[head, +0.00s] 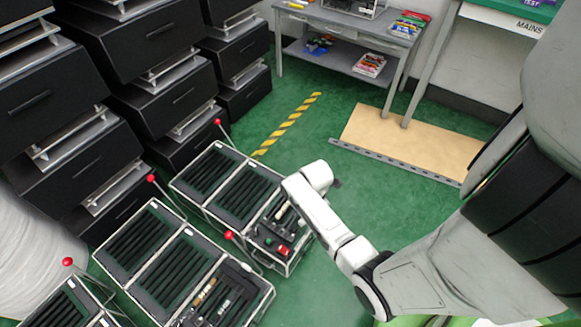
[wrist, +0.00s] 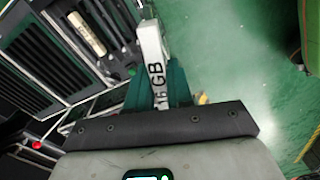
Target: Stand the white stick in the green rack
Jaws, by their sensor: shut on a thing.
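In the wrist view the white stick (wrist: 153,50), marked "16 GB", stands out beyond my gripper (wrist: 157,82). Dark green finger-like parts flank the stick's near end, and the gripper is shut on it. The stick's far end is over the edge between the black tray unit and the green floor. In the head view the end of my arm is above the right end of the far tray unit; the fingers and stick are hidden there. I cannot make out a green rack for certain in either view.
A black slotted tray unit (head: 225,185) has a cream stick (wrist: 85,33) lying in its end compartment, near a red part (head: 284,250). Another tray unit (head: 170,260) stands nearer, with red-knobbed levers. Black drawers line the left. Green floor is free on the right.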

